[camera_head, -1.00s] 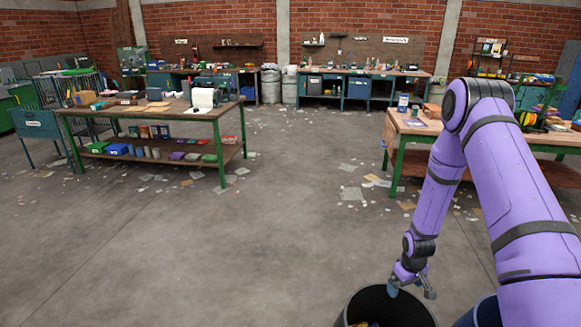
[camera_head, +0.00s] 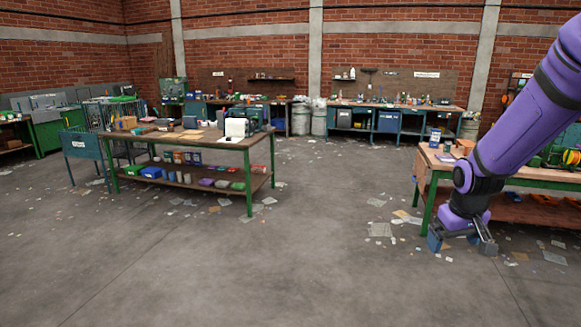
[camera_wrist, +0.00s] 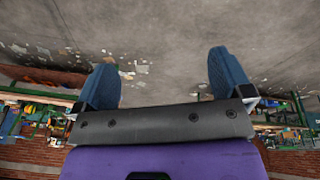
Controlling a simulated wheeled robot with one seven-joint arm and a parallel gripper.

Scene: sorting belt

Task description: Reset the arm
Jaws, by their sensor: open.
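My purple arm reaches in from the right in the head view. My gripper (camera_head: 461,243) hangs at its end in front of the right workbench (camera_head: 430,192), as seen in the picture. In the wrist view my gripper (camera_wrist: 165,82) shows two blue fingers spread wide apart with nothing between them.
A workbench (camera_head: 180,142) with boxes and bins stands at the left. More benches (camera_head: 375,108) line the brick back wall. Scraps of paper (camera_head: 380,230) litter the floor. The middle and front floor (camera_head: 280,270) is clear.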

